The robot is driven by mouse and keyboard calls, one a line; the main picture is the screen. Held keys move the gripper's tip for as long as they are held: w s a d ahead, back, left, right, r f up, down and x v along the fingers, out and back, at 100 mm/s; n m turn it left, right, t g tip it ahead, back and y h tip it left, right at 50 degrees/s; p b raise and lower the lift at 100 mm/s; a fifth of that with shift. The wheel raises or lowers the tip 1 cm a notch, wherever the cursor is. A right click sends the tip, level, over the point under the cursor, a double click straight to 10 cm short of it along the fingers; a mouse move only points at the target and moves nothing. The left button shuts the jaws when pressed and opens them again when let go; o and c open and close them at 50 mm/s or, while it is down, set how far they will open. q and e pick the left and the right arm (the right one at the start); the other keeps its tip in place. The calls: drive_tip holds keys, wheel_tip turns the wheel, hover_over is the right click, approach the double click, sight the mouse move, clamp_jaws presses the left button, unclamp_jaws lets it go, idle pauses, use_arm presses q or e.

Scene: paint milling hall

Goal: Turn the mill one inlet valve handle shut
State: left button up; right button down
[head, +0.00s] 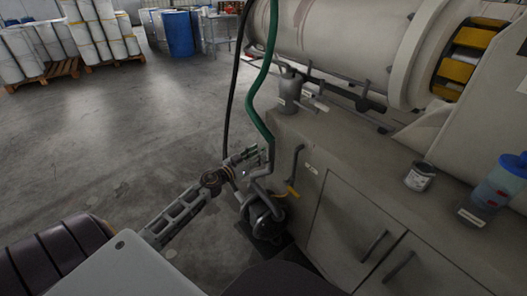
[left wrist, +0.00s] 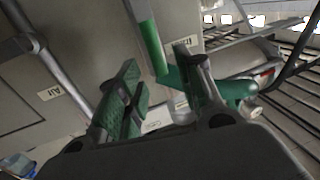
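My left gripper (head: 243,160) reaches in beside the corner of the mill's cabinet, close to the lower end of a green hose (head: 259,120). In the left wrist view its two fingers (left wrist: 162,95) stand apart with a gap between them. The green hose (left wrist: 152,45) runs down toward that gap, and more green shows behind the right finger. A small yellow lever (head: 292,192) sits just right of a grey pump (head: 265,218), below the gripper. I cannot read which fitting is the mill one inlet valve. My right gripper is not in view.
The cabinet (head: 335,225) carries a tin (head: 419,177) and a blue-capped container (head: 497,186). A black hose (head: 230,105) hangs left of the green one. An "Air" label (left wrist: 49,93) shows by a pipe. Open floor (head: 130,130) lies left; drums (head: 178,33) stand far back.

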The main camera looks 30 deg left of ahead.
use_arm(q)
drive_tip(key=shift+w+d, duration=0.2)
drive_tip(key=shift+w, duration=0.75)
drive_tip(key=shift+w+d, duration=0.2)
drive_tip(key=shift+w, duration=0.7)
clamp_jaws()
